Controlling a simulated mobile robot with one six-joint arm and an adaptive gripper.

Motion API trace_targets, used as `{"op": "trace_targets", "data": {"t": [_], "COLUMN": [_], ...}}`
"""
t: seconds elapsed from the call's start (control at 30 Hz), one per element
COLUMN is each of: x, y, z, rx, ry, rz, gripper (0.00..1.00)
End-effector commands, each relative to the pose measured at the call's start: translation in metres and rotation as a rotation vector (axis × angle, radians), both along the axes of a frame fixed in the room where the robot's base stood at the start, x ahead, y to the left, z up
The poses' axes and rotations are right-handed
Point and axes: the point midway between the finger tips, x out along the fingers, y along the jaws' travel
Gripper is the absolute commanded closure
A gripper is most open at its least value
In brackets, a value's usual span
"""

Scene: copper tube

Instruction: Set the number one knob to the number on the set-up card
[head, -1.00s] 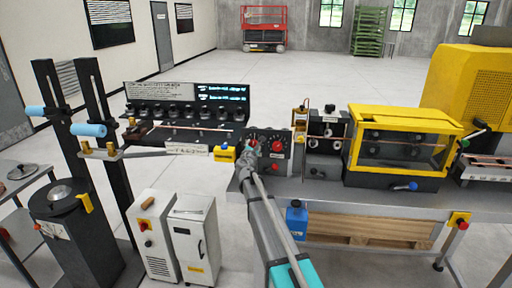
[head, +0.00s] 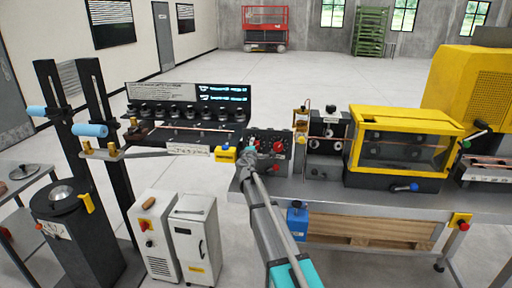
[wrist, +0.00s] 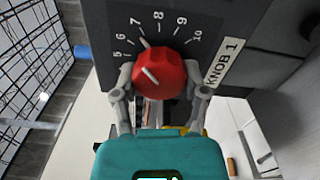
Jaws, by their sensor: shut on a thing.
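The red number one knob (wrist: 159,74) shows in the wrist view on a dark panel, beside a white label (wrist: 224,62) reading KNOB 1. Numbers 5 to 10 of its scale are visible. The white line on the knob slants to the upper left, toward the 5 and 6 side; its exact reading is unclear. My gripper (wrist: 158,98) has a finger on each side of the knob and is shut on it. In the head view my gripper (head: 251,150) is at the control panel (head: 271,136). No set-up card is readable.
A yellow-framed machine (head: 398,149) stands right of the panel on the grey bench (head: 340,192). A white strip with small writing (head: 188,149) is to the left, below a black rack (head: 180,94). Two white cabinets (head: 193,240) stand on the floor at the lower left.

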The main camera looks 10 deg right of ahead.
Motion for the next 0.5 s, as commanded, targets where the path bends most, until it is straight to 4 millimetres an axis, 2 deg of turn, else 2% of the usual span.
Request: {"op": "trace_targets", "data": {"t": [0.2, 0.5], "x": [-0.0021, -0.0022], "y": [-0.0019, -0.0023], "z": [-0.0004, -0.0005], "rx": [0.073, 0.089], "ry": [-0.022, -0.028], "rz": [-0.004, -0.004], "gripper": [0.90, 0.90]}}
